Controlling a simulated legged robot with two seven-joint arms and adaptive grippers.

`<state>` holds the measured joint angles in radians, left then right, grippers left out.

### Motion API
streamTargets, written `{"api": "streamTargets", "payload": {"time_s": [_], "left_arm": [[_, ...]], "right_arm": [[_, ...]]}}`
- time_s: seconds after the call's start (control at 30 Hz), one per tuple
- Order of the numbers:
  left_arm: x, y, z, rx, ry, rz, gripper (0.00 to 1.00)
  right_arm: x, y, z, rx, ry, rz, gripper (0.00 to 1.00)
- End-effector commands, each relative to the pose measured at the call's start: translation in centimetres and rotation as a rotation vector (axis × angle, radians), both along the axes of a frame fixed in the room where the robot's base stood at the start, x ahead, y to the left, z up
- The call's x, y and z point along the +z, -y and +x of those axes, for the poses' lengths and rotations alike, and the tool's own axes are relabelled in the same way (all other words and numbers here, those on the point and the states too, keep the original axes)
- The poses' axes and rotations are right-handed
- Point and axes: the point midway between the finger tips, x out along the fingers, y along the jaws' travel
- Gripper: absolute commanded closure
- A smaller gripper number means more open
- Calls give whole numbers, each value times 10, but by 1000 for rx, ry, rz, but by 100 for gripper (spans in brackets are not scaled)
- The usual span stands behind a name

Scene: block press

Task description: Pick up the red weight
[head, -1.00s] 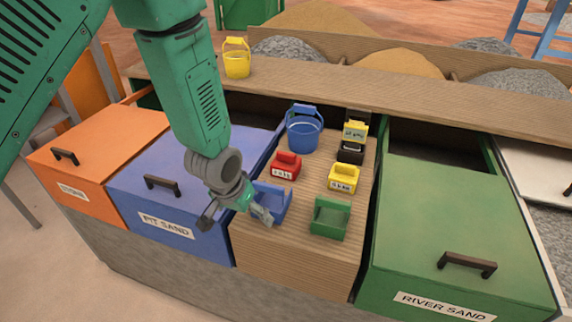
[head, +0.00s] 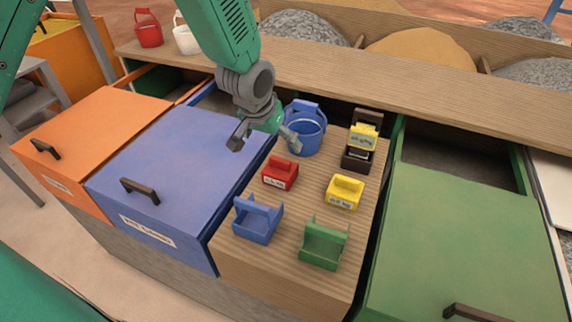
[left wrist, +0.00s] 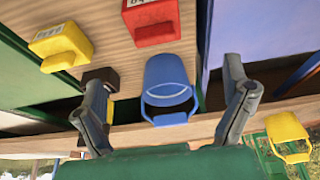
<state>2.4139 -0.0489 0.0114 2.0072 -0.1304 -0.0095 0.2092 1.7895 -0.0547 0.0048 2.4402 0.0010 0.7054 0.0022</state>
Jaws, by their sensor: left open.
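The red weight (head: 280,173) sits on the wooden top, with a handle and a white label. It also shows in the left wrist view (left wrist: 152,22) at the top edge, partly cut off. My left gripper (head: 266,143) is open and empty, above and behind the red weight, close to the blue bucket (head: 304,130). In the left wrist view the open fingers (left wrist: 165,100) stand on either side of the blue bucket (left wrist: 168,82). I cannot tell how high the gripper is above it. My right gripper is not in view.
A yellow weight (head: 345,191) stands right of the red one. A small balance-like stack (head: 361,142) stands back right. Blue (head: 170,170) and green (head: 455,220) lids flank the wooden top.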

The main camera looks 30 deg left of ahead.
Motion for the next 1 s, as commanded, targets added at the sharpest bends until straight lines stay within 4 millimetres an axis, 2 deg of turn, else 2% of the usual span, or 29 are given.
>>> {"api": "streamTargets", "payload": {"time_s": [0.3, 0.57, 0.83, 1.0], "left_arm": [[-59, 0, 23, 0, -5, 0, 7], [-77, 0, 30, -1, -2, 0, 7], [-116, 2, 40, -1, -3, 1, 7], [-124, 2, 44, 0, -1, 0, 7]], "right_arm": [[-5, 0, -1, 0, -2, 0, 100], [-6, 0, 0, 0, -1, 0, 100], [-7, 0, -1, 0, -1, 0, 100], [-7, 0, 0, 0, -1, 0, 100]]}}
